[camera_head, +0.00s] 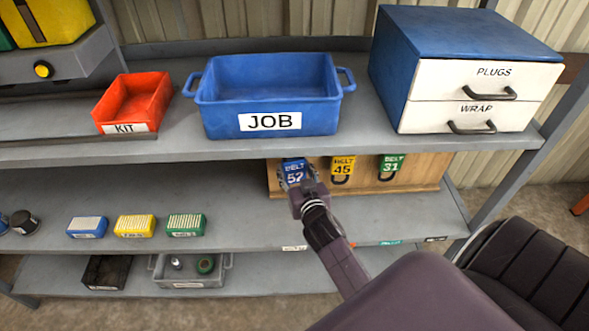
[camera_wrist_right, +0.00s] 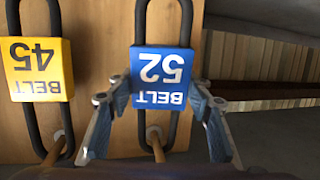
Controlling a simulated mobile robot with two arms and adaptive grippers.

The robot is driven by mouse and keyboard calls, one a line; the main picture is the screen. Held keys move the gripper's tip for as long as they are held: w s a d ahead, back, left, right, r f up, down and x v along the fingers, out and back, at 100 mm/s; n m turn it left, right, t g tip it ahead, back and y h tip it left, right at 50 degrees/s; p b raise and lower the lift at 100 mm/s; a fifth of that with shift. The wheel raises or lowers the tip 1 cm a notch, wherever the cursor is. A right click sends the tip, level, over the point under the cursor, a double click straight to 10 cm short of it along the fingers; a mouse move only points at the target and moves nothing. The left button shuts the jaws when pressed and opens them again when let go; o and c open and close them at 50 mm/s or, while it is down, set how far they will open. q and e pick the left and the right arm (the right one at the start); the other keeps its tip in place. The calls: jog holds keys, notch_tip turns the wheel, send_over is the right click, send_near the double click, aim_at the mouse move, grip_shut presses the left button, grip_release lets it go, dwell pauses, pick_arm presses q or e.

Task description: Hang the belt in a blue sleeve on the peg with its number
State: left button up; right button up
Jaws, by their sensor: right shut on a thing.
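A black belt (camera_wrist_right: 143,28) in a blue sleeve (camera_wrist_right: 161,78) marked BELT 52 is against the wooden board (camera_head: 428,178) on the middle shelf. The blue sleeve also shows in the head view (camera_head: 294,167). My right gripper (camera_wrist_right: 159,92) is shut on the blue sleeve, one finger on each side. In the wrist view, where the lettering is upside down, a wooden peg (camera_wrist_right: 157,147) shows inside the belt's loop. I cannot tell whether the belt's weight rests on it. No peg number is readable. My left gripper is not in view.
A yellow-sleeved belt 45 (camera_head: 343,163) and a green-sleeved belt 31 (camera_head: 391,162) hang to the right of the blue one. The upper shelf (camera_head: 360,137), with a blue JOB bin (camera_head: 215,117), overhangs the board. Small boxes stand left on the middle shelf.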

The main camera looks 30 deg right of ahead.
jog(key=o, duration=1.3)
jog(key=shift+s, duration=0.1)
